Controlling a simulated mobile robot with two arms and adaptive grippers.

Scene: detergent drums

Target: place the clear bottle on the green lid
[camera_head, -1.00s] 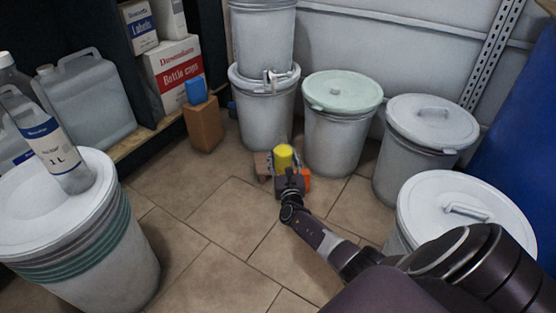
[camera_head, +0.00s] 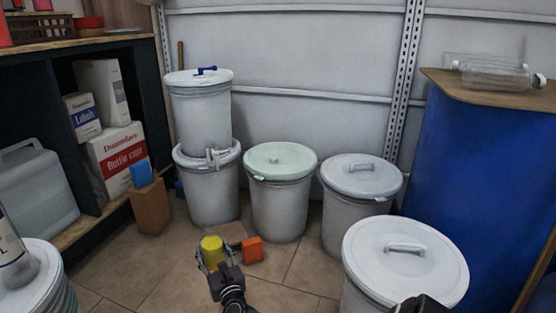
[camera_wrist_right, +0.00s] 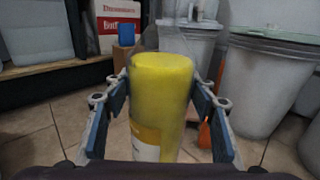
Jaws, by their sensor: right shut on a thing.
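The green lid (camera_head: 295,158) is pale green with a small knob and sits on a white drum at the back centre; its edge also shows in the wrist view (camera_wrist_right: 285,35). A clear bottle (camera_head: 490,74) lies on its side on the wooden board at the far right. My right gripper (camera_head: 213,262) is low over the floor, in front of and left of the green-lidded drum. It is shut on a yellow container (camera_head: 212,244). In the wrist view the container (camera_wrist_right: 162,95) stands upright between the fingers, with a white and yellow label. My left gripper is not in view.
The wooden board (camera_head: 470,97) tops a blue barrel (camera_head: 458,160). White-lidded drums (camera_head: 362,177) (camera_head: 430,262) stand right of the green-lidded one. A labelled bottle (camera_head: 10,245) stands on the left drum. The green lid is clear.

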